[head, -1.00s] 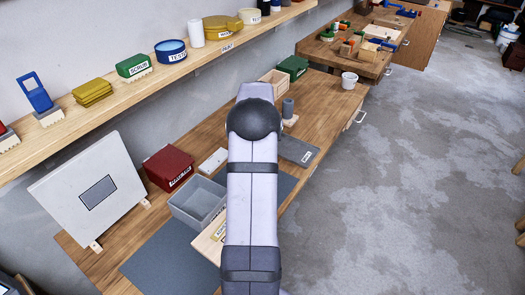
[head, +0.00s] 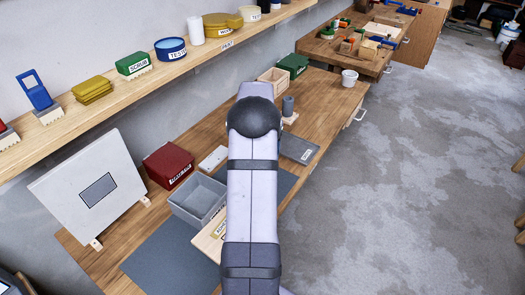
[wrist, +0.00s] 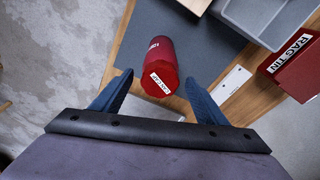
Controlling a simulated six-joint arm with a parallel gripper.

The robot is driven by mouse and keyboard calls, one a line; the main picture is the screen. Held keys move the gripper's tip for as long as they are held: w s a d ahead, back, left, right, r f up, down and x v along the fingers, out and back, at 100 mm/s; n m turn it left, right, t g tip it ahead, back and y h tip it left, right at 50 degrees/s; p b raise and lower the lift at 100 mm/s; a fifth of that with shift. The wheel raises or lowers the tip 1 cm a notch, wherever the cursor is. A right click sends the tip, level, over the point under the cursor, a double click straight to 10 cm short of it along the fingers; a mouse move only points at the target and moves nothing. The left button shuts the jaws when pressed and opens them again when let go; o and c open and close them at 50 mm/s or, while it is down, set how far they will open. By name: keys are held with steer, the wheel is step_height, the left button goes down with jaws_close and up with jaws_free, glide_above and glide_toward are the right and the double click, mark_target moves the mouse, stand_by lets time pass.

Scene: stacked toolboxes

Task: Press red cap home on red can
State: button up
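In the wrist view the dark red can (wrist: 150,50) stands on the edge of the grey mat, close to the wooden table's edge. A brighter red end with a white label, which looks like the red cap (wrist: 165,77), sits on the near end of the can. I cannot tell whether the cap is fully seated. My gripper (wrist: 159,78) is open, with one blue finger on each side of the cap and visible room on both sides. Nothing is held. In the head view my arm hides the can, cap and gripper.
A grey bin (head: 197,200) and a dark red rag tin (head: 168,166) stand on the bench (head: 325,100). A shelf (head: 110,100) with tins and brushes runs along the wall. The grey mat (head: 165,262) has free room.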

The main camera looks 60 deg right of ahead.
steer(key=shift+s+a+r+b, duration=0.15)
steer(key=shift+r+b, duration=0.35)
steer(key=shift+r, duration=0.7)
steer(key=shift+a+r+b, duration=0.2)
steer(key=shift+r+b, duration=0.3)
steer(key=shift+r, duration=0.75)
steer(key=shift+s+a+r+b, duration=0.15)
steer(key=shift+r+b, duration=0.35)
steer(key=shift+r, duration=0.7)
steer(key=shift+w, duration=0.1)
